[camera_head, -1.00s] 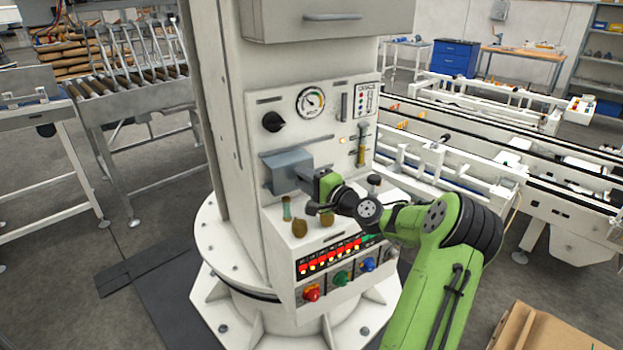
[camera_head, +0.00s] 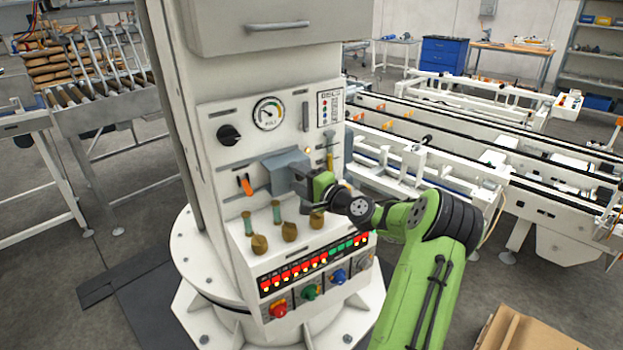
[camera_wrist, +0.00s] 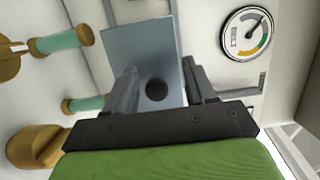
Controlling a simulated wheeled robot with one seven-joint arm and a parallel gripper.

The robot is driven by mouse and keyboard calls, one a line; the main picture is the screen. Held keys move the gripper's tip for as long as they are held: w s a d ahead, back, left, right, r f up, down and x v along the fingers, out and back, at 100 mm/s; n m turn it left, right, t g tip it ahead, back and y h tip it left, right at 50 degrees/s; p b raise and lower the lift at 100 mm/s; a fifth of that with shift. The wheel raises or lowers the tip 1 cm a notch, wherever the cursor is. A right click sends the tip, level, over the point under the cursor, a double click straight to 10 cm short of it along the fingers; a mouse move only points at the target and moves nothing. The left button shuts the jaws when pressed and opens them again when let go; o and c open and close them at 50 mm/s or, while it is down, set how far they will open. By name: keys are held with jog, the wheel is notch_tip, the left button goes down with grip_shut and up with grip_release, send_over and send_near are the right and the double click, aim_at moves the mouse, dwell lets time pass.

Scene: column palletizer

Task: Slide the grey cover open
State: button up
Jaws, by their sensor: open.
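The grey cover (camera_head: 283,168) is a box-like piece on the white control panel, right of and below the gauge. An orange lever (camera_head: 246,185) stands uncovered to its left. My gripper (camera_head: 303,181) is at the cover's right side. In the wrist view the cover (camera_wrist: 140,48) shows as a blue-grey face with a dark round spot. My gripper (camera_wrist: 160,90) is open there, with one finger in front of the face and the other beside its right edge. Whether either finger touches the cover is hard to tell.
A black knob (camera_head: 229,135) and a gauge (camera_head: 268,113) sit above the cover. Below are several brown-and-green handles (camera_head: 260,243), a row of lit indicators and coloured knobs (camera_head: 278,309). A drawer-like box (camera_head: 270,25) overhangs the panel. A conveyor (camera_head: 460,150) stands at right.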

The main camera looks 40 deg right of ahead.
jog(key=shift+s+d+f, duration=0.1)
jog(key=shift+f, duration=0.05)
jog(key=shift+s, duration=0.2)
jog(key=s, duration=1.5)
jog(key=shift+s, duration=0.25)
jog(key=shift+c, duration=0.5)
